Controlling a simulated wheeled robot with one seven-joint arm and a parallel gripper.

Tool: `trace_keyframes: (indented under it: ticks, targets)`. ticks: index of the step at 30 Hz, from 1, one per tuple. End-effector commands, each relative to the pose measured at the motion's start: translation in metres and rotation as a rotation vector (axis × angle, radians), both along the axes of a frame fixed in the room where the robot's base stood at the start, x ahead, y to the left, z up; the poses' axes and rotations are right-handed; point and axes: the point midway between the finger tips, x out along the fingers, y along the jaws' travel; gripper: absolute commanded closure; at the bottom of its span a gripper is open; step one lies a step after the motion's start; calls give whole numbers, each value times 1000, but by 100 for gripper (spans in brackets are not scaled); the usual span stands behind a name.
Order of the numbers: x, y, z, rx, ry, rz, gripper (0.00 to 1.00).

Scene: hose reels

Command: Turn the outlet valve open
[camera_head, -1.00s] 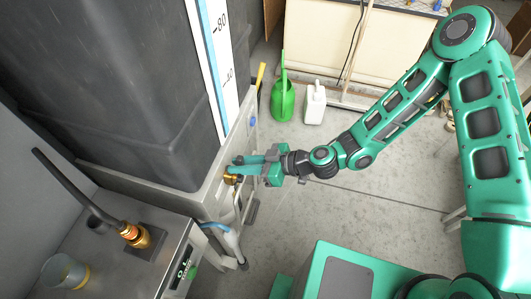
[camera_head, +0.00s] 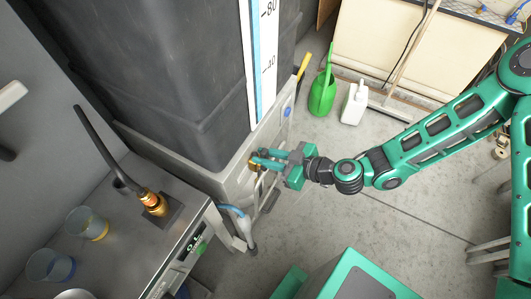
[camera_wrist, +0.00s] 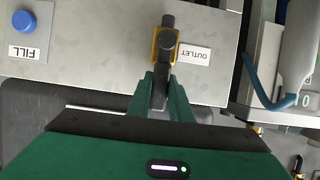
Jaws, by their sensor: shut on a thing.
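The outlet valve is a small brass fitting (camera_head: 252,164) on the grey panel at the foot of the dark tank. In the wrist view its brass body (camera_wrist: 155,46) sits beside an upside-down OUTLET label (camera_wrist: 194,54). A dark lever handle (camera_wrist: 166,44) crosses the brass and points down the picture, between my fingers. My gripper (camera_head: 265,160) reaches the valve from the right. In the wrist view its green fingers (camera_wrist: 161,88) are shut on the lever's end, one on each side. The fingers partly hide the valve in the head view.
A blue FILL button (camera_wrist: 25,21) is left of the valve in the wrist view. A grey nozzle with a blue hose (camera_head: 243,222) hangs near the valve. A bench with cups (camera_head: 87,224) stands at left. A green watering can (camera_head: 322,95) and white jug (camera_head: 354,103) stand behind.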

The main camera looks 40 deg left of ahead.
Motion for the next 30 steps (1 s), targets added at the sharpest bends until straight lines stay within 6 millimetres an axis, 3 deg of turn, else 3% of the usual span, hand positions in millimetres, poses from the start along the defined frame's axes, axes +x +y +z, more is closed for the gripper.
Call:
trace_keyframes:
  ticks: [1, 3, 14, 30]
  targets:
    - [-2, 1, 0, 0, 0, 4, 74]
    - [-2, 0, 0, 0, 1, 4, 62]
    - [0, -4, 1, -1, 0, 1, 62]
    - [13, -83, 35, -1, 1, 2, 62]
